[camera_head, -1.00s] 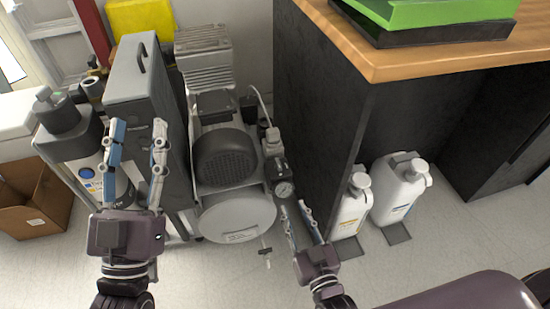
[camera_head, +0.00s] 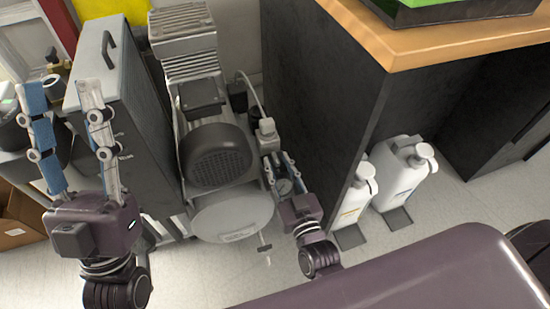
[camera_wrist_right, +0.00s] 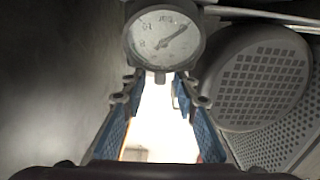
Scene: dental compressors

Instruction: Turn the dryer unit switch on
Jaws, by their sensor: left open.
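A tall grey cabinet with a top handle, which looks like the dryer unit (camera_head: 140,110), stands left of the compressor (camera_head: 215,155). I cannot make out a switch on it. My left gripper (camera_head: 62,88) is open and empty, fingers pointing up, in front of the cabinet's left side in the head view. My right gripper (camera_head: 278,160) is open at the compressor's right side, near the pressure gauge. In the right wrist view the round gauge (camera_wrist_right: 163,38) lies just beyond the parted fingertips (camera_wrist_right: 158,85), with nothing between them.
A black-sided bench with a wooden top (camera_head: 450,45) stands close on the right. Two white bottles (camera_head: 355,195) (camera_head: 403,175) stand on the floor beside it. A cardboard box (camera_head: 18,220) is at the far left. The floor in front of the compressor is clear.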

